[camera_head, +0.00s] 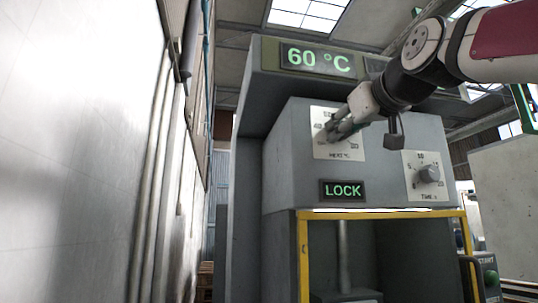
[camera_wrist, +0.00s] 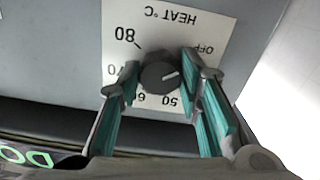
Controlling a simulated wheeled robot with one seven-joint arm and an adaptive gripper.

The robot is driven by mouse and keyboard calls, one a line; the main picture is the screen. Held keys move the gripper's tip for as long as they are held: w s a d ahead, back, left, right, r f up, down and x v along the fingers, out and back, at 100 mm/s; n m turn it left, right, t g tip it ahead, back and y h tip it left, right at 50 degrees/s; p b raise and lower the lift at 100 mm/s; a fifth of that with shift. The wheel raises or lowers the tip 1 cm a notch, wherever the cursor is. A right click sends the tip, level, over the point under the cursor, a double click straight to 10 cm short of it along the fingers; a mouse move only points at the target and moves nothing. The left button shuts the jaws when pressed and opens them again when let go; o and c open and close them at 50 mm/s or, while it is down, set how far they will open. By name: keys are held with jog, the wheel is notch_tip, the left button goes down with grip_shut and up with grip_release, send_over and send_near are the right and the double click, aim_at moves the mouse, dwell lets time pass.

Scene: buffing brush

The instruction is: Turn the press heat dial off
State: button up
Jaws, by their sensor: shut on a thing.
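The heat dial (camera_wrist: 158,78) is a dark round knob on a white plate marked HEAT °C, seen upside down in the wrist view. Its white line points right and slightly up in that view, between the 50 and OFF marks. My gripper (camera_wrist: 161,72) has one finger on each side of the dial and is shut on it. In the head view my gripper (camera_head: 336,130) covers most of the dial in front of the white heat plate (camera_head: 325,151). The press display (camera_head: 318,59) reads 60 °C in green.
A second dial (camera_head: 428,174), on a plate marked TIME, sits lower right on the press (camera_head: 380,150). A small display (camera_head: 342,190) reads LOCK. A yellow frame (camera_head: 303,255) surrounds the opening below. A pale wall (camera_head: 70,150) stands at left.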

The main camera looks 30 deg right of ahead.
jog(key=o, duration=1.1)
jog(key=shift+o, duration=0.2)
jog(key=v, duration=1.2)
